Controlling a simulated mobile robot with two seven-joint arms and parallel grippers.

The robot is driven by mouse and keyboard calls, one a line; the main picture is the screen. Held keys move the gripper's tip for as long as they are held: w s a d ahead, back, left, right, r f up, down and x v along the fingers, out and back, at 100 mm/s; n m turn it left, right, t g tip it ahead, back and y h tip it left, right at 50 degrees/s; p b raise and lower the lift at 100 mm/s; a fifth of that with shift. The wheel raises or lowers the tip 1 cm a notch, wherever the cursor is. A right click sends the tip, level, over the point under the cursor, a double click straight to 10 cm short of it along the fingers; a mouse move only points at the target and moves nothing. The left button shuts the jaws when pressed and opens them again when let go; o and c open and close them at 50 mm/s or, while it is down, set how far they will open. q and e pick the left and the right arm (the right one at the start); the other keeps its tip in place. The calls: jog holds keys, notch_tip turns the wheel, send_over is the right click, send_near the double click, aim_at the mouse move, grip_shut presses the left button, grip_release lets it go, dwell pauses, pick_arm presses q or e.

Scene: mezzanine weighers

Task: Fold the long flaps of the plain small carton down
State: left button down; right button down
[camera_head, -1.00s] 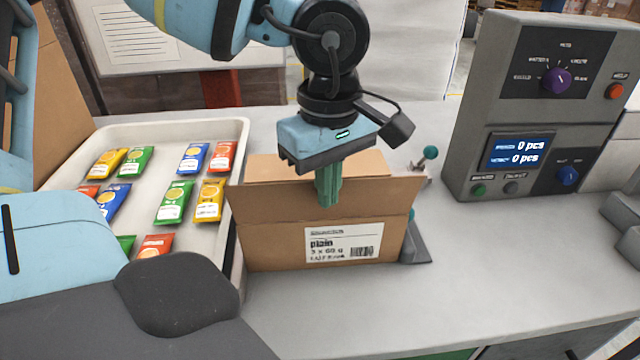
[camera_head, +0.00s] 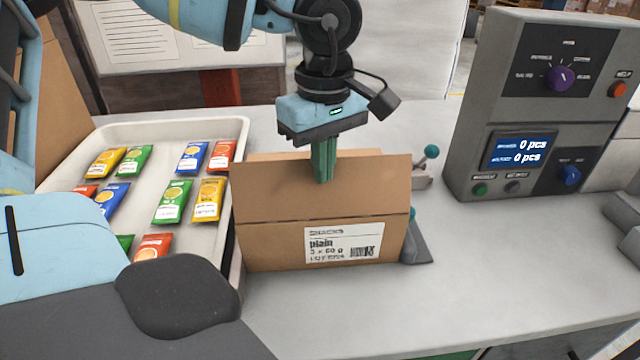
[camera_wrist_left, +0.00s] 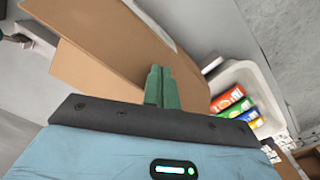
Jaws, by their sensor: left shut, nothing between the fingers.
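The plain small carton (camera_head: 318,245) stands on the bench, its white label reading "plain" facing me. Its near long flap (camera_head: 260,190) stands up from the front edge. Only a thin strip of cardboard shows behind the flap; the far flap and the inside are mostly hidden. My left gripper (camera_head: 323,181) points down with its green fingers shut and empty. The fingertips overlap the flap's upper edge on my side; I cannot tell if they touch. In the left wrist view the fingers (camera_wrist_left: 162,88) are beside brown cardboard (camera_wrist_left: 112,68). My right gripper is not in view.
A white tray (camera_head: 240,130) with several coloured sachets stands close to the carton's left. A grey weigher console (camera_head: 480,115) reading "0 pcs" stands at the back right. A grey fixture with teal knobs (camera_head: 431,151) is by the carton's right side.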

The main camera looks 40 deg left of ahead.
pick_arm(q)
jog(key=shift+w+a+f+b, duration=0.2)
jog(key=shift+w+a+b, duration=0.05)
jog(key=shift+w+a, duration=0.3)
jog(key=shift+w+a+f+b, duration=0.15)
jog(key=shift+w+a+b, duration=0.05)
jog(key=shift+w+a, duration=0.3)
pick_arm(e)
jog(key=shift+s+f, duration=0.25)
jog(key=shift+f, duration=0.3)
